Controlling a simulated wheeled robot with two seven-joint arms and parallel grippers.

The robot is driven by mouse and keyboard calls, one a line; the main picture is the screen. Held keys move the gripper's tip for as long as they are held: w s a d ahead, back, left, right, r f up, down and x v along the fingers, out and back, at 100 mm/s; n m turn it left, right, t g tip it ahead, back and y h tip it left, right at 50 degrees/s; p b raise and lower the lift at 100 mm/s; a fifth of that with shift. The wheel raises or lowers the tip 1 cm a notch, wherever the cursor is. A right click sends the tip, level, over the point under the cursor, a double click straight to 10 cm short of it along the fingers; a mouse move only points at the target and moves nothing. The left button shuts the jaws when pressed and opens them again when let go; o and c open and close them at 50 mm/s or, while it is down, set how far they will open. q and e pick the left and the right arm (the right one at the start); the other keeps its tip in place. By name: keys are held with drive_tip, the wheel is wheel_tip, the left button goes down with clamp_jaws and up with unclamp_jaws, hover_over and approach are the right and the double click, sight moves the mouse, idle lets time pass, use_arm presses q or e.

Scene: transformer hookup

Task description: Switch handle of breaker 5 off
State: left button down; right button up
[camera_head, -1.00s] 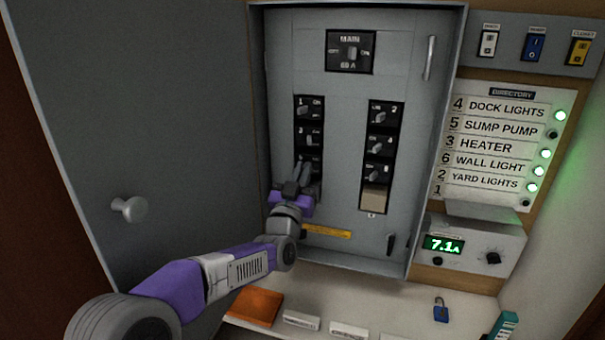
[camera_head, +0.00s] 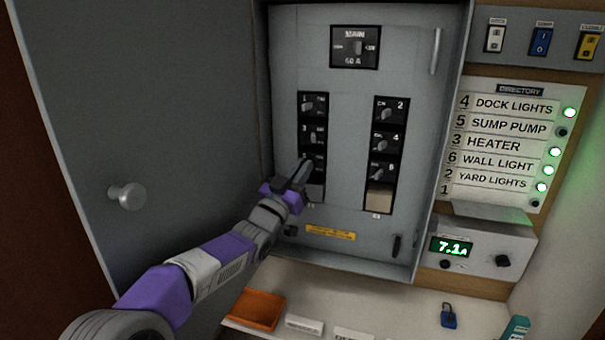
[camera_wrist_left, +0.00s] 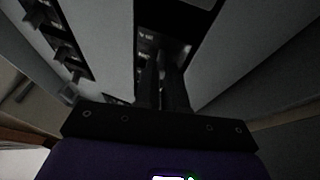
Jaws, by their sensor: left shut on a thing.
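The open panel (camera_head: 350,75) has two columns of black breakers below a MAIN 60 A switch (camera_head: 354,47). Breaker 5 (camera_head: 319,160) is the third in the left column; my gripper covers most of it and its handle is hidden. My left gripper (camera_head: 303,172) reaches it from below left and is shut on the handle of breaker 5. In the left wrist view the dark fingers (camera_wrist_left: 163,82) stand close together against a black breaker face. The SUMP PUMP row (camera_head: 508,125), number 5 in the directory, has a dark lamp (camera_head: 562,132). My right gripper is not in view.
Breaker 3 (camera_head: 316,137) sits just above, breaker 1 (camera_head: 314,105) above that. Breakers 2 (camera_head: 390,110), 4 (camera_head: 385,143) and 6 (camera_head: 382,171) form the right column. The panel door (camera_head: 150,100) stands open at left. A shelf below holds an orange tray (camera_head: 256,309) and a blue padlock (camera_head: 448,316).

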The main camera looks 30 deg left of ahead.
use_arm(q)
drive_tip(key=c, duration=1.2)
unclamp_jaws()
drive_tip(key=shift+s, duration=0.1)
drive_tip(key=v, duration=0.7)
drive_tip(key=shift+s, duration=0.15)
drive_tip(key=shift+f, duration=0.1)
